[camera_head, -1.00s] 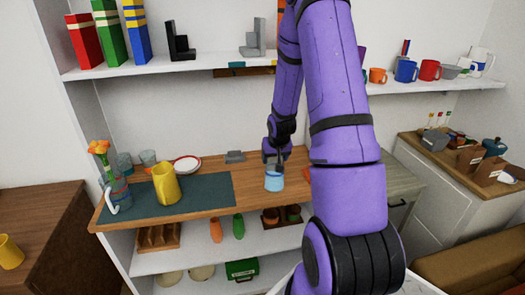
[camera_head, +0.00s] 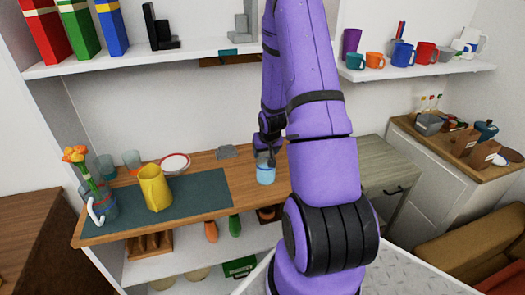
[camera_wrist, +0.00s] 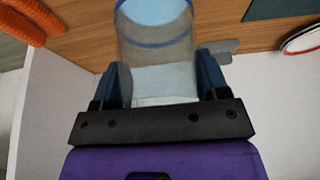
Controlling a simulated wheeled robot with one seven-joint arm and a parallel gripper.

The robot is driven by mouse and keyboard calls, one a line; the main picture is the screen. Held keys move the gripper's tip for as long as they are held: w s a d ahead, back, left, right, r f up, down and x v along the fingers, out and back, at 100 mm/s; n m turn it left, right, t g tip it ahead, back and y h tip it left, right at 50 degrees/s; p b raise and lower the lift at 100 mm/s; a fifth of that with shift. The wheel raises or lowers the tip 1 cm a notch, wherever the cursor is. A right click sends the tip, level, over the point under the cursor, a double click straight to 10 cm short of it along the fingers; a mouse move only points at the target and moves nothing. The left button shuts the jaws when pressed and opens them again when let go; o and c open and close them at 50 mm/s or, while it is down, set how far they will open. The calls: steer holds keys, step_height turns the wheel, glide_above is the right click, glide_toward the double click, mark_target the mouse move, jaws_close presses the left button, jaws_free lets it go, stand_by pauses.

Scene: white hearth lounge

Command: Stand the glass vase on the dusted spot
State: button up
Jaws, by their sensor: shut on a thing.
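My gripper (camera_wrist: 155,90) is shut on a clear glass vase (camera_wrist: 157,55), a cylinder with a blue band and pale blue inside, with one dark blue finger at each side. In the head view the vase (camera_head: 265,170) is upright at the wooden counter (camera_head: 240,180), right of the dark green mat (camera_head: 190,205). I cannot tell whether its base touches the wood. My arm hides the counter to its right. I cannot make out a dusted spot in either view.
A yellow jug (camera_head: 155,188) stands on the mat, with orange flowers (camera_head: 76,154) in a glass holder at its left. A red-rimmed plate (camera_head: 174,164) and a small grey object (camera_head: 227,152) lie behind. Orange ribbed things (camera_wrist: 30,20) show in the wrist view.

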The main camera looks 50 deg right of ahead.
steer(key=shift+f, duration=0.1)
steer(key=o, duration=1.7)
steer(key=shift+c, duration=0.2)
step_height(320, 180, up, 20)
steer(key=n, duration=0.1)
glide_above(269, 171)
steer(key=a, duration=0.8)
steer(key=s+a+r+n, duration=0.2)
steer(key=a+r, duration=0.7)
steer(key=s+a+r+n+y, duration=0.1)
steer(key=s+a+r, duration=0.3)
steer(key=s+a, duration=0.2)
steer(key=s+a+r+n+t+y, duration=0.1)
steer(key=s+a+r+n, duration=0.1)
steer(key=s+a+r, duration=0.2)
steer(key=s+a, duration=0.2)
steer(key=s, duration=0.1)
steer(key=shift+s+a+r, duration=0.15)
steer(key=shift+s+r, duration=0.15)
